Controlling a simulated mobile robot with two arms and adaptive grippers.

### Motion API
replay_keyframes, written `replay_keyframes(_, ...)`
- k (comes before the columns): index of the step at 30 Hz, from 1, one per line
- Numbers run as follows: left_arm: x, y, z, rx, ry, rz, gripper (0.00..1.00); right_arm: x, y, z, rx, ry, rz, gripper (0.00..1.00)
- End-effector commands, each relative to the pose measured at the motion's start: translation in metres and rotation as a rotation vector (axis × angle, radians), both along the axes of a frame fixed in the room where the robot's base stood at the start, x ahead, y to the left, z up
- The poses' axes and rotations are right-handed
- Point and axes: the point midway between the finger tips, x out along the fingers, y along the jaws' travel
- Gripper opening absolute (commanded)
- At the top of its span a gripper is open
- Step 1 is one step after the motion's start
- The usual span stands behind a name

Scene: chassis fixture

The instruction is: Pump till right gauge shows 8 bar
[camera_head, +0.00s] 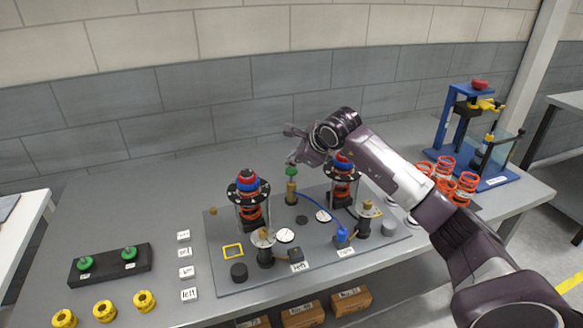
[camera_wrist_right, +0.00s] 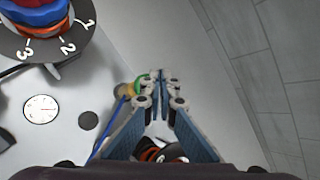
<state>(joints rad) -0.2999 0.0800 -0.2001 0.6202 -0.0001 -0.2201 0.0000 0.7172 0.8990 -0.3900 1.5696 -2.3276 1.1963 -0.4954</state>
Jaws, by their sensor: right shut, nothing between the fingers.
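The pump (camera_head: 291,191) is a small brass-coloured cylinder with a green knob (camera_head: 291,171) on top, standing on the grey plate. The right gauge (camera_head: 323,216) is a white round dial on the plate; its reading is too small to tell. My right gripper (camera_head: 291,158) is shut and empty, just above the green knob. In the right wrist view the shut fingertips (camera_wrist_right: 159,76) lie beside the green knob (camera_wrist_right: 141,84), which they partly hide; I cannot tell whether they touch it. A white gauge (camera_wrist_right: 41,109) shows there with a thin needle, its figures unreadable. My left gripper is out of view.
A blue hose runs from the pump to a blue connector (camera_head: 342,236). Two struts with black collars (camera_head: 248,185) and (camera_head: 342,172) flank the pump. A second gauge (camera_head: 285,235) lies left. A blue press (camera_head: 470,130) and orange springs (camera_head: 444,167) stand right.

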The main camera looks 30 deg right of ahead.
Motion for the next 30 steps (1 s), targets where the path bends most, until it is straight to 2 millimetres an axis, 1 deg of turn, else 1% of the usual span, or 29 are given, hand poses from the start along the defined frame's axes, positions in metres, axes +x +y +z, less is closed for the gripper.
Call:
replay_keyframes(12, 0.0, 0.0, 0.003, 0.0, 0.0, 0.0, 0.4, 0.0, 0.0, 0.005, 0.0, -0.001, 0.0, 0.0)
replay_keyframes(17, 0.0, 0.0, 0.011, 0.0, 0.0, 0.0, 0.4, 0.0, 0.0, 0.019, -0.001, -0.003, 0.001, 0.0)
replay_keyframes(25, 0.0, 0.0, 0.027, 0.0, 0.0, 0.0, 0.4, 0.001, 0.0, 0.047, 0.0, -0.004, 0.001, 0.0)
replay_keyframes(27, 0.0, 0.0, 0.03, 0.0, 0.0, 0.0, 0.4, 0.0, 0.0, 0.052, -0.001, -0.003, 0.001, 0.0)
replay_keyframes(30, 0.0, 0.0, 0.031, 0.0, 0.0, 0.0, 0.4, 0.0, 0.0, 0.053, -0.001, -0.001, 0.001, 0.0)
